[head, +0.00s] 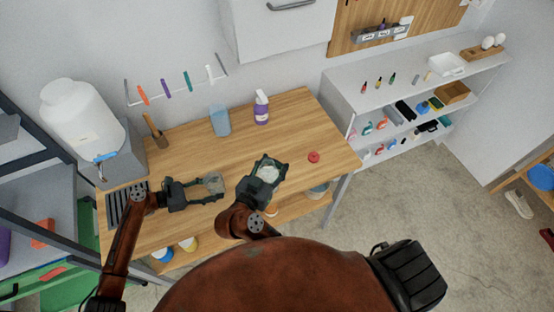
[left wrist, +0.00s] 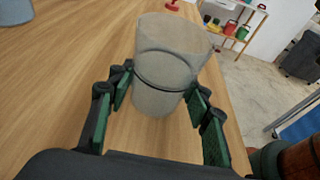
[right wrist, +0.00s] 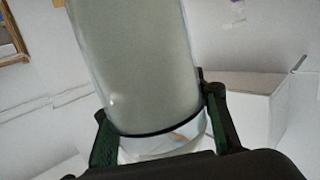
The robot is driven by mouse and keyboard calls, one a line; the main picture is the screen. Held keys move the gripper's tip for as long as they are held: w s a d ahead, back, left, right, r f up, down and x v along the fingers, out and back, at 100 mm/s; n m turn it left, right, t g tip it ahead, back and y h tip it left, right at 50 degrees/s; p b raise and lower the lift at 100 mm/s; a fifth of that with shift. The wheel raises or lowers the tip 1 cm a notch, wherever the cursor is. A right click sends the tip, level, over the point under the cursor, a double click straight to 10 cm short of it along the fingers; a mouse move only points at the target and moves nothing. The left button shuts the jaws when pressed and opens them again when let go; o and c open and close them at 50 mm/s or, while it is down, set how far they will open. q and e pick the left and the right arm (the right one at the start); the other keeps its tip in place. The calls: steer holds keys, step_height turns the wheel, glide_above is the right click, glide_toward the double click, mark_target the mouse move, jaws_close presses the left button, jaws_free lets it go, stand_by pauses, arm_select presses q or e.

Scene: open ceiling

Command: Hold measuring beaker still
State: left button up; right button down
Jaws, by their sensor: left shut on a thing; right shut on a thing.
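The measuring beaker (head: 214,182), a clear grey vessel with a dark band, is over the wooden table. It also shows in the left wrist view (left wrist: 172,55). My left gripper (head: 201,188) is shut on it, with fingers on both sides of its lower part. My right gripper (head: 266,176) is shut on a clear cylindrical container (right wrist: 140,65) with pale grey contents, to the right of the beaker. In the right wrist view this container leans slightly, and the fingers grip near its dark band. Its far end is out of that view.
A red lid (head: 313,157) lies on the wooden table (head: 290,125). A purple-and-white spray bottle (head: 261,108) and a blue translucent container (head: 220,120) stand at the back. A white tank (head: 80,115) with a tap is at left. The table's middle is clear.

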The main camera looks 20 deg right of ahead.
stand_by(0.7)
steer(key=w+a+r+n+t+y, duration=0.1)
steer(key=w+a+n+t+y, duration=0.1)
steer(key=w+a, duration=0.4)
steer(key=w+a+r+n+t+y, duration=0.2)
steer(key=w+a+n+y, duration=0.2)
steer(key=a, duration=1)
steer(key=w+a+r+n+t+y, duration=0.1)
steer(key=w+a+n+y, duration=0.2)
steer(key=w+a, duration=0.5)
steer(key=a+y, duration=0.1)
steer(key=a, duration=0.1)
steer(key=shift+w+a+r+t+y, duration=0.2)
steer(key=shift+a+r+t+y, duration=0.15)
steer(key=shift+a+t+y, duration=0.05)
steer(key=shift+d+r, duration=0.1)
steer(key=shift+d, duration=0.05)
steer(key=d+m+t, duration=0.1)
steer(key=m, duration=0.1)
steer(key=d+m+t, duration=0.1)
steer(key=m, duration=0.2)
steer(key=s+f+m, duration=0.1)
steer(key=m, duration=0.1)
steer(key=shift+s+d+m+t+y, duration=0.1)
steer(key=shift+d+m+t+y, duration=0.3)
steer(key=shift+a+m+t, duration=0.1)
steer(key=shift+m+t, duration=0.2)
steer(key=shift+m, duration=0.8)
